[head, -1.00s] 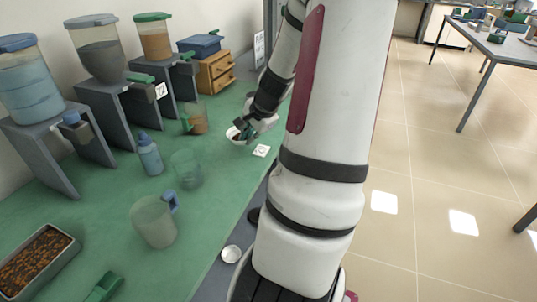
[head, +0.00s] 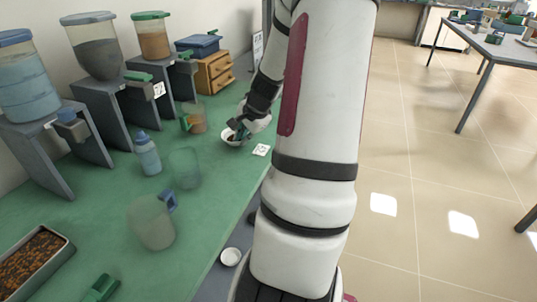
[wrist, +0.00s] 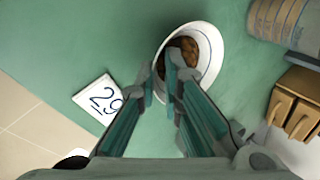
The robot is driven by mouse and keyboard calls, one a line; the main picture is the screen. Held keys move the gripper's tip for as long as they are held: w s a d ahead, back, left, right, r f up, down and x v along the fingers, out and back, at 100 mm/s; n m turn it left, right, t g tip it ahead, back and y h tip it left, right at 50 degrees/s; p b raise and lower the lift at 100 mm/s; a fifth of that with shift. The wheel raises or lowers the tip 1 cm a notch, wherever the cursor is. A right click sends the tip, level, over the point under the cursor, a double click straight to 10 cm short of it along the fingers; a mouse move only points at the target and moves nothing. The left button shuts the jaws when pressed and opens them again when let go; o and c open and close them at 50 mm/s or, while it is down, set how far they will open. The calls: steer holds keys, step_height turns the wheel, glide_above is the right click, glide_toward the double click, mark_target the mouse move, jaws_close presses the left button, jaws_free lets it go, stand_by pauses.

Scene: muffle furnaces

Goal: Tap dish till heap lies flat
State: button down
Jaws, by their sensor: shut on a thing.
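The dish (wrist: 212,42) is a small white bowl with a thin dark line near its rim. It holds a brown grainy heap (wrist: 184,50). In the wrist view the heap lies towards the gripper side, with bare white wall on the far side. My gripper (wrist: 161,72) is shut on the near rim of the dish. In the head view the dish (head: 228,142) is at the worktop's right part, with my gripper (head: 241,131) at its upper right. I cannot tell whether the dish touches the worktop, or how flat the heap is.
A numbered white card (head: 261,150) lies right of the dish. A cup of brown grains (head: 197,122) stands behind it. A wooden drawer box (head: 215,72), hopper dispensers (head: 98,60), a blue bottle (head: 148,155) and clear beakers (head: 185,168) stand left. The worktop edge is close on the right.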

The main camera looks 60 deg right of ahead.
steer(key=shift+f, duration=0.75)
steer(key=shift+w+r+p, duration=0.1)
steer(key=shift+r+p, duration=1.25)
steer(key=shift+r, duration=0.65)
steer(key=shift+f, duration=0.1)
step_height(320, 180, down, 3)
steer(key=b, duration=0.3)
steer(key=shift+f, duration=0.4)
steer(key=shift+r+p, duration=1.6)
steer(key=shift+r, duration=0.65)
steer(key=shift+f, duration=0.1)
